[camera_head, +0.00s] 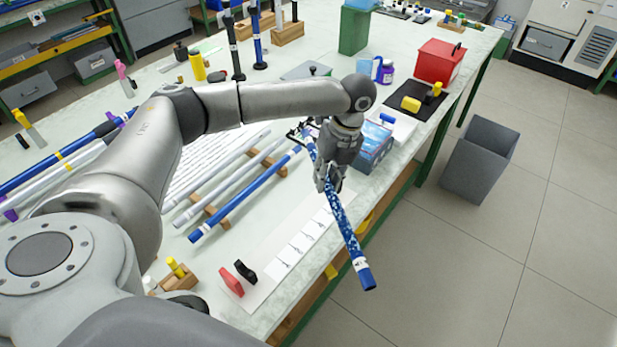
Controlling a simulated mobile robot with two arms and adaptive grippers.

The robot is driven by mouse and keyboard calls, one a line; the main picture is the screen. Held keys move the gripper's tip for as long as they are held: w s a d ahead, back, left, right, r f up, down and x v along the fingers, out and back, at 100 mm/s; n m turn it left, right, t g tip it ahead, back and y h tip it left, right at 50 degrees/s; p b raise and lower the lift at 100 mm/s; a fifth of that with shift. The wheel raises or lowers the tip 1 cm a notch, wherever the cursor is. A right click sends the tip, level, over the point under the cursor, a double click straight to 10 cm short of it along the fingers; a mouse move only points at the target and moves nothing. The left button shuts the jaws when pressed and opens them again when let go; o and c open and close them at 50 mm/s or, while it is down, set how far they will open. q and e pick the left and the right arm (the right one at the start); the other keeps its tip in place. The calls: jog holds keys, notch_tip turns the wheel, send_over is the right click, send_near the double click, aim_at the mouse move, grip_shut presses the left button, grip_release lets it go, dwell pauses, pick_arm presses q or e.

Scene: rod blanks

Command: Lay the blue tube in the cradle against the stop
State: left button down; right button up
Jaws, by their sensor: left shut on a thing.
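My left gripper (327,183) is shut on a blue tube (340,217) with a speckled blue-and-white middle and a white mark near its plain blue lower end. The tube is held slanting, its lower end sticking out past the table's front edge. Its upper part is partly hidden behind the gripper. At the near end of a white marked strip (297,247) stand a black notched block (246,271), which looks like part of the cradle, and a red block (232,283), which looks like the stop. The tube is apart from both. My right gripper is not in view.
Another blue tube (245,195) and white tubes lie across wooden supports (211,210) left of the strip. A blue box (374,147) stands close right of my gripper. A red bin (440,60) is farther back. A grey waste bin (480,160) stands on the floor.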

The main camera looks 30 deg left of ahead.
pick_arm(q)
jog(key=a+f+m+b, duration=0.1)
jog(key=f+m, duration=0.2)
jog(key=a+f+m+t+y+b, duration=0.1)
jog(key=a+f+m+b, duration=0.1)
jog(key=f+m, duration=0.2)
jog(key=a+f+m+t+b, duration=0.1)
jog(key=a+f+m+b, duration=0.1)
jog(key=f+m, duration=0.1)
jog(key=shift+w+a+f+m+y, duration=0.25)
jog(key=shift+f+m+y, duration=0.15)
jog(key=shift+m, duration=0.1)
jog(key=shift+f, duration=0.25)
notch_tip(320, 180, down, 2)
jog(key=shift+f, duration=0.25)
jog(key=shift+s, duration=0.25)
dwell(0.5)
jog(key=shift+s+p, duration=0.25)
jog(key=shift+p, duration=0.25)
